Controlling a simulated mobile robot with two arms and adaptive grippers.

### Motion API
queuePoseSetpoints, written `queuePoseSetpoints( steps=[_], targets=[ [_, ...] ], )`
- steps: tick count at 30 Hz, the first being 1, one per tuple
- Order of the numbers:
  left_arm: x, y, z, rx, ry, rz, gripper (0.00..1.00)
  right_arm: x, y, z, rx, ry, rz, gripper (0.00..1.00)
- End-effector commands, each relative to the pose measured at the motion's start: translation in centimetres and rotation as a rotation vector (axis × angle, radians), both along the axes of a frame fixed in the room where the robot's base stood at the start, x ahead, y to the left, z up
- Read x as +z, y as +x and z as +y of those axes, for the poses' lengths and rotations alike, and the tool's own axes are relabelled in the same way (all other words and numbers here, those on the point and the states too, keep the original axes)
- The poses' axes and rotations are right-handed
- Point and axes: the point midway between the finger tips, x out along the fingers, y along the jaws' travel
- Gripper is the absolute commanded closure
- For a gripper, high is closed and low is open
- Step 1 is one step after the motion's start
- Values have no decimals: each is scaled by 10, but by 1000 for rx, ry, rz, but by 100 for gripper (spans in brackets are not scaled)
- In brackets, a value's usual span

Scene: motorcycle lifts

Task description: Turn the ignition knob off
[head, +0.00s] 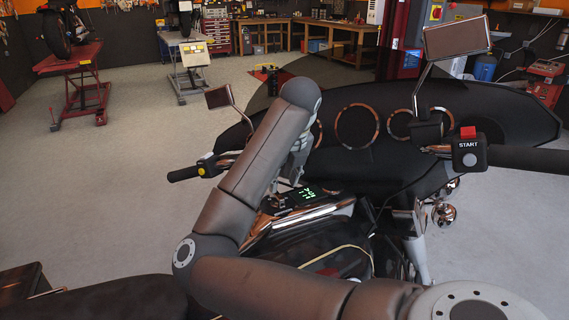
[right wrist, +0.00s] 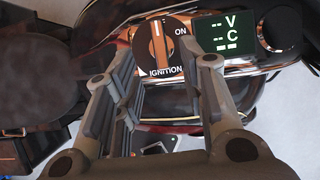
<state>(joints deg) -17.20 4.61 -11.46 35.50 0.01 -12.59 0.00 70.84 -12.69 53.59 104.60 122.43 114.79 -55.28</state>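The ignition knob (right wrist: 157,44) is a dark round dial with a copper-coloured bar, seen in the right wrist view. Its bar stands about upright in that view. The "ON" label is at its upper right and "IGNITION" is printed below it. My right gripper (right wrist: 165,62) is open, with one finger to each side of the knob and nothing visible between them; I cannot tell whether either touches it. In the head view my right gripper (head: 287,190) is low over the motorcycle's console, and the knob cannot be made out there. My left gripper is not in view.
A lit display (right wrist: 226,33) sits right of the knob, with a round dark button (right wrist: 281,27) beyond. In the head view, the handlebar has a START switch box (head: 468,154) at right and a left grip (head: 184,173). The mirror (head: 456,38) rises above the fairing.

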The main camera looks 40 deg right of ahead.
Motion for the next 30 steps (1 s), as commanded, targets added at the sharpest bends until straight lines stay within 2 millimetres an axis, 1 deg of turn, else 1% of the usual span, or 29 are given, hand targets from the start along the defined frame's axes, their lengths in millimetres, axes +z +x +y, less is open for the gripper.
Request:
queuePoseSetpoints(
  steps=[1,3,7,11,15,30],
  targets=[
    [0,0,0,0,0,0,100,9,-2,1,0,1,-7,62],
    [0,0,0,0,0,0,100,20,-5,2,0,1,-5,62],
    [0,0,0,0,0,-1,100,35,-11,3,-2,1,-3,62],
    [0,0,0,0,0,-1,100,44,-15,4,-1,1,-2,62],
    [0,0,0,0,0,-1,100,47,-16,5,-1,1,1,62],
    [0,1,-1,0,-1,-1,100,47,-16,5,0,0,1,62]
  ],
)
